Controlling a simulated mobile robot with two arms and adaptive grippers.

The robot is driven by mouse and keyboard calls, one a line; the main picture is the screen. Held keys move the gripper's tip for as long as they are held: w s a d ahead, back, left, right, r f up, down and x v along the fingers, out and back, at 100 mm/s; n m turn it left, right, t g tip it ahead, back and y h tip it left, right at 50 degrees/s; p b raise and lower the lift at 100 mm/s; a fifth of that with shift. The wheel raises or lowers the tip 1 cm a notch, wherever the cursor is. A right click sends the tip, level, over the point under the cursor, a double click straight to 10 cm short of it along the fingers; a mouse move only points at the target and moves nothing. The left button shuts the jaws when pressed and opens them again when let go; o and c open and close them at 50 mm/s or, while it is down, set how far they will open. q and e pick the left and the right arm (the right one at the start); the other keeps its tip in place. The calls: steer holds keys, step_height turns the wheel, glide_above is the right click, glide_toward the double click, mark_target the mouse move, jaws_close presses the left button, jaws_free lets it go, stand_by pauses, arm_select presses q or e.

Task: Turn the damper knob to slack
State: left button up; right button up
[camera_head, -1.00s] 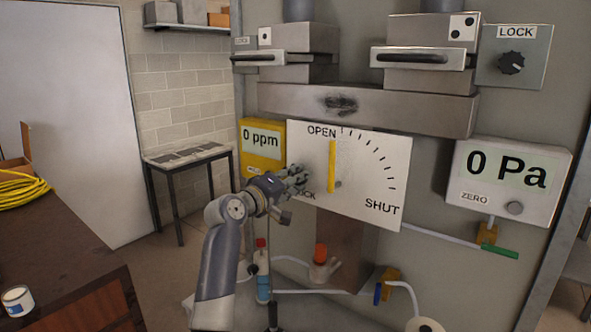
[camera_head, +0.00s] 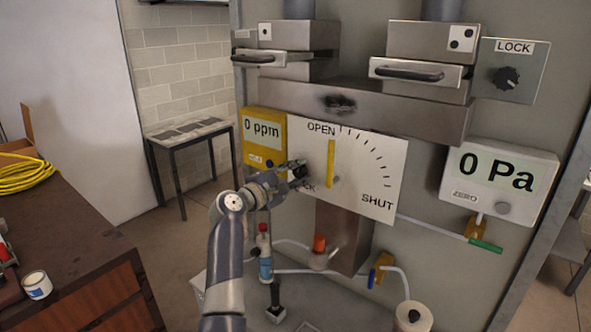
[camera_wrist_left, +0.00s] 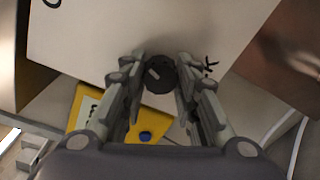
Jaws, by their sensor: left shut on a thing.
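The damper plate (camera_head: 372,178) is a white panel marked OPEN at the top and SHUT at lower right, with an arc of ticks. Its yellow pointer (camera_head: 331,162) stands upright at OPEN. The damper knob (camera_wrist_left: 160,73) is a dark round knob with a pale mark, at the plate's lower left. My left gripper (camera_head: 297,172) is shut on the knob, one finger on each side in the left wrist view. In the head view the gripper mostly hides the knob and part of its label; only the end, "CK", shows. My right gripper is not in view.
A yellow ppm meter (camera_head: 264,138) hangs just left of the plate, close to my left gripper. A Pa meter (camera_head: 499,180) and a LOCK dial (camera_head: 506,77) are at right. A bottle (camera_head: 264,252) and an orange-capped flask (camera_head: 319,253) stand below.

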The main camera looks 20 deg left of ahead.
arm_select(q)
steer(key=shift+n, duration=0.7)
steer(key=o, duration=1.1)
steer(key=shift+c, duration=0.2)
steer(key=v, duration=1.2)
steer(key=shift+a+f, duration=0.1)
steer(key=shift+f, duration=0.1)
